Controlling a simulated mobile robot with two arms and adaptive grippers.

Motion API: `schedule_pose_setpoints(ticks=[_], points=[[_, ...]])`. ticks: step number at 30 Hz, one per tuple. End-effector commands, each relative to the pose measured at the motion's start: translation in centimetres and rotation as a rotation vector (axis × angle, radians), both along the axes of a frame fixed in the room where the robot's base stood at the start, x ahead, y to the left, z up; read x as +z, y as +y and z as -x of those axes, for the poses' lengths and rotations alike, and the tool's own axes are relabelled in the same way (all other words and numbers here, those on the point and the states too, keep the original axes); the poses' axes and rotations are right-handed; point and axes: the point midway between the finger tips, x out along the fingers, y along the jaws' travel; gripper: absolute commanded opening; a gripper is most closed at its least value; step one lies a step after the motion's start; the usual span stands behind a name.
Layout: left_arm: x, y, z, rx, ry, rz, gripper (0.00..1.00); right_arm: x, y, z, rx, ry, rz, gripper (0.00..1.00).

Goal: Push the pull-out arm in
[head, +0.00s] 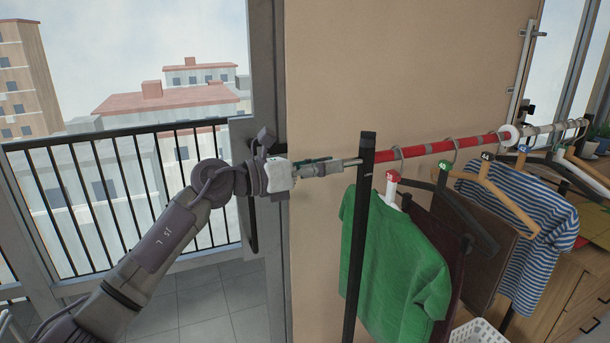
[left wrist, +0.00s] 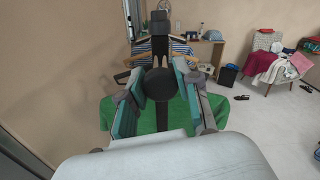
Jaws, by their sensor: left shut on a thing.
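The pull-out arm (head: 350,161) is a short pale metal rod at the left end of the clothes rack, by the black post (head: 358,215). A short length of it shows between the post and my gripper. My left gripper (head: 322,166) is shut on its outer end, level with the rail. In the left wrist view, a dark round end (left wrist: 160,84) sits between the teal finger pads of my left gripper (left wrist: 161,100). The fingers hide part of the arm in the head view. My right gripper is not in view.
A green shirt (head: 395,262) and several other garments hang right of the post on the red rail (head: 430,148). A beige wall (head: 400,70) stands behind. A balcony door frame (head: 266,60) is close behind my left wrist. A white basket (head: 478,331) stands below.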

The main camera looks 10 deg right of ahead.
Motion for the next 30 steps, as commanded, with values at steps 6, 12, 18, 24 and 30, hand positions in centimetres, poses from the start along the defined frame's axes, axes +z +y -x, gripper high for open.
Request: schedule_pose_setpoints(ticks=[6, 12, 18, 24, 30], points=[[0.06, -0.85, -0.23, 0.000, -0.001, 0.001, 0.00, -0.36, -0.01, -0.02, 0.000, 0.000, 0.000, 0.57], [0.06, -0.88, -0.26, 0.000, -0.001, 0.001, 0.00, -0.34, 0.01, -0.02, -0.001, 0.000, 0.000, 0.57], [0.06, -0.85, -0.25, 0.000, -0.001, 0.001, 0.44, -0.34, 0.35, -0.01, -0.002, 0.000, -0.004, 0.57], [0.04, -0.84, -0.25, 0.000, 0.000, 0.001, 0.59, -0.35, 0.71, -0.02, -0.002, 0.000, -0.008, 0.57], [0.01, -0.73, -0.23, 0.000, 0.000, 0.001, 0.59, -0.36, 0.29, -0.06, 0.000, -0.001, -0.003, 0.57]])
